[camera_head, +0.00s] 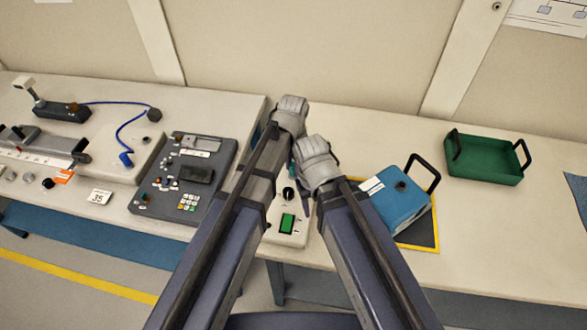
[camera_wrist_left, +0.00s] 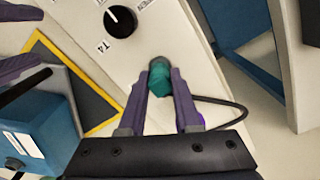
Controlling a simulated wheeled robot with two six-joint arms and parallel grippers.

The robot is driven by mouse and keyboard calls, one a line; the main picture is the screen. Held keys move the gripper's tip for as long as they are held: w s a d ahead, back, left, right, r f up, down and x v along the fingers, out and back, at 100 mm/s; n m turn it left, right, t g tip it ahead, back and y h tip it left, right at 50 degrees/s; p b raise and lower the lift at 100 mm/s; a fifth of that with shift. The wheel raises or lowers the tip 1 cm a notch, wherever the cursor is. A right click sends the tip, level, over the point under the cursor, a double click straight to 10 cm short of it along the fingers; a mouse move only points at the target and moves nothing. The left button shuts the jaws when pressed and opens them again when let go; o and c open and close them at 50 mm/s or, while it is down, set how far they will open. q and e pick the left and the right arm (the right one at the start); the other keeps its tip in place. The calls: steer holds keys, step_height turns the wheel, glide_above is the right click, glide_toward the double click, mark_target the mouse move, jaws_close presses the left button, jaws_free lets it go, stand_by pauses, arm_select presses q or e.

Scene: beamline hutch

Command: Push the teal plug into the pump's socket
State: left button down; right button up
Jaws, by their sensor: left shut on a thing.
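The teal plug (camera_wrist_left: 160,82) is between the two purple fingers of my left gripper (camera_wrist_left: 162,74), which is shut on it. The plug's far end is at a dark round socket (camera_wrist_left: 159,62) on the pale pump panel (camera_wrist_left: 185,35); I cannot tell how deep it sits. In the head view my wrists hide most of the plug and the fingers.
A black knob (camera_wrist_left: 121,21) is on the panel near the plug. A dark cable (camera_wrist_left: 240,112) loops to the right of the fingers. A blue box (camera_head: 400,205) with a black handle stands right of the pump. A grey keypad console (camera_head: 160,205) lies left, a green tray (camera_head: 485,160) far right.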

mark_target(293, 164)
arm_select(q)
steer(key=shift+r, duration=0.15)
arm_select(e)
steer(key=shift+r, duration=0.2)
stand_by(0.3)
arm_select(q)
steer(key=shift+r+p, duration=3.35)
steer(key=shift+p, duration=0.15)
arm_select(e)
step_height(293, 164, up, 7)
steer(key=shift+f, duration=0.2)
